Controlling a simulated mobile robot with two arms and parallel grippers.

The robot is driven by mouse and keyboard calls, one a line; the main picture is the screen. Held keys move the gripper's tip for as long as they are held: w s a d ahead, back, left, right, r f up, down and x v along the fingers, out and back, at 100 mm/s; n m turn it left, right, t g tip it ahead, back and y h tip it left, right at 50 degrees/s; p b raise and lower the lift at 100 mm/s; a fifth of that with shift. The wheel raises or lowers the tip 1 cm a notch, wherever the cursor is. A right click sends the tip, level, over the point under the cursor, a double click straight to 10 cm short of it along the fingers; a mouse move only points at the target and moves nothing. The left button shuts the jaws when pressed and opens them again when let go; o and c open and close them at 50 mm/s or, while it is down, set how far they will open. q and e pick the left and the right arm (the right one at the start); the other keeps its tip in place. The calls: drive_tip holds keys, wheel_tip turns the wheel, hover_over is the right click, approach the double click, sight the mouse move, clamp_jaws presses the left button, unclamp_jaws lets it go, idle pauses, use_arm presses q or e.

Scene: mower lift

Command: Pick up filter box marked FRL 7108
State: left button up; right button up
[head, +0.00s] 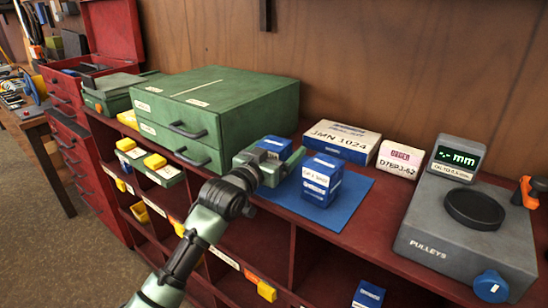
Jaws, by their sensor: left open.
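Two small blue and white boxes are by a blue mat on the red bench top. The front blue box (321,182) stands upright on the mat (348,203); its print is too small to read. The other blue box (275,146) is farther back and left, partly hidden by my left gripper (276,160). My left gripper is open, close in front of that rear box; I cannot tell whether they touch. No label reading FRL 7108 is legible. My right gripper is not in view.
A flat box marked JMN 1024 (341,142) and a white box marked DTEP3-62 (399,161) stand behind the mat. A grey device marked PULLEYS (430,235) is at right, a green drawer cabinet (215,108) at left. Another blue box (368,296) is in a lower compartment.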

use_arm(q)
drive_tip(key=c, duration=1.5)
drive_tip(key=shift+r, duration=0.1)
drive_tip(key=c, duration=0.3)
